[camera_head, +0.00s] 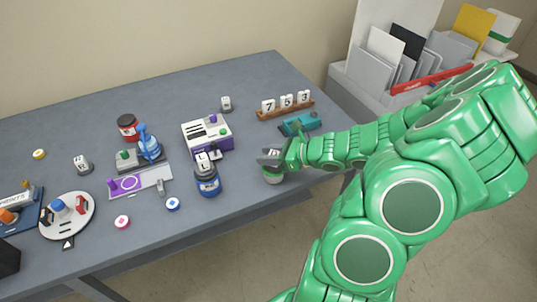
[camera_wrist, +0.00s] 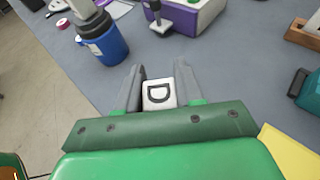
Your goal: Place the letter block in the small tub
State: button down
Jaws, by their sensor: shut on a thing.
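My gripper (camera_head: 268,158) is over the right front part of the grey-blue table. In the wrist view its two grey fingers (camera_wrist: 159,72) are shut on a white letter block (camera_wrist: 158,94) marked with a black D. In the head view the block is largely hidden by the fingers. A small pale, greenish round thing (camera_head: 272,179) shows right under the gripper; it may be the small tub, and I cannot tell whether the block touches it.
A white and purple machine (camera_head: 207,136) stands behind the blue tub. A teal device (camera_head: 301,125) and a wooden rack with number blocks (camera_head: 286,110) are behind my gripper. Other letter blocks (camera_head: 83,164) (camera_head: 226,103) lie on the table. The table's front edge is close below.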

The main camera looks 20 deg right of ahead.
jog(key=c, duration=0.7)
grip_release()
